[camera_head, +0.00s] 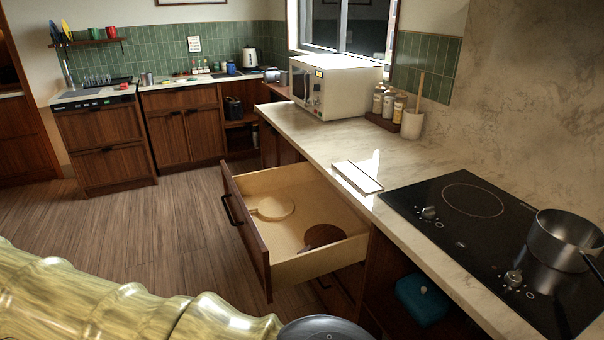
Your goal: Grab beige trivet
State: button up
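The beige trivet (274,208) is a round, flat piece with a small tab or handle on its left side. It lies in the open drawer (318,266), toward the drawer's far left part. A brown round trivet or board (324,236) lies in the same drawer, nearer its right side and partly hidden by the drawer wall. A pale yellow ribbed part and a dark rounded part at the bottom edge appear to be my arm. No gripper fingers show, and nothing of mine touches the beige trivet.
The drawer front (246,228) juts out over the wooden floor (160,235). Above the drawer are the marble counter (310,140), a white flat box (358,177), a microwave (334,87) and a cooktop (470,235) with a pot (562,240). The floor left of the drawer is clear.

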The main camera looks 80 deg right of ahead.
aim_at(274, 208)
jog(key=z, duration=1.7)
